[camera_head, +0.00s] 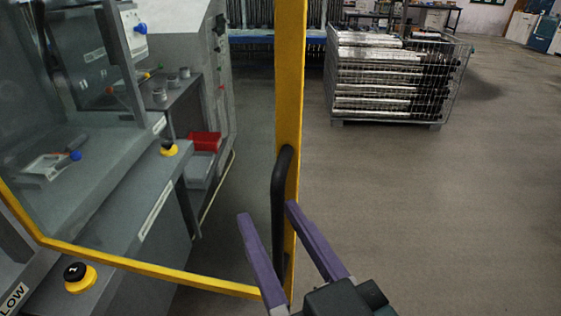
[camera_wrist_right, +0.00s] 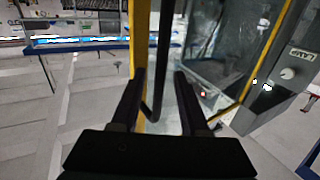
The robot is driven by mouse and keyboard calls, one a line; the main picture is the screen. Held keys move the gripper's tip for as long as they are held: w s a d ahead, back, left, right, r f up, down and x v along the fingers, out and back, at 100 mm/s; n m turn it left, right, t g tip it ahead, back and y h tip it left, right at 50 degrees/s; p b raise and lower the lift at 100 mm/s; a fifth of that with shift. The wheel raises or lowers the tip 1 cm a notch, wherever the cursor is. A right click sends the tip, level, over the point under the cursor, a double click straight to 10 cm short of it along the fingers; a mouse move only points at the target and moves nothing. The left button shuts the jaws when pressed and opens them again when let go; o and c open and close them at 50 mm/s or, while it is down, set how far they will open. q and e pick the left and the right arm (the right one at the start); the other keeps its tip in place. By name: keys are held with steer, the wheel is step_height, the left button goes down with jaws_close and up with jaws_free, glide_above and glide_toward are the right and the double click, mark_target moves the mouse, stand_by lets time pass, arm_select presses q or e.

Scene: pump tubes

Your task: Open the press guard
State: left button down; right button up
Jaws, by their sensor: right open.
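The press guard (camera_head: 290,90) is a clear panel with a yellow frame. Its upright yellow edge runs down the middle of the head view, and its lower bar slopes across the press front. A black vertical handle (camera_head: 279,185) sits on that upright. My right gripper (camera_head: 267,212) is open, with its purple fingers on either side of the handle's lower part. In the right wrist view the dark handle (camera_wrist_right: 161,70) runs between my open fingers (camera_wrist_right: 159,76), beside the yellow upright (camera_wrist_right: 140,35). I cannot tell whether a finger touches it. My left gripper is not in view.
The grey press (camera_head: 100,190) stands at left behind the guard, with black-and-yellow push buttons (camera_head: 80,277) on its front. A red bin (camera_head: 204,141) is beside it. A wire crate of metal tubes (camera_head: 390,80) stands at the back right. The floor at right is clear.

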steer(key=b+v, duration=0.1)
steer(key=v, duration=0.9)
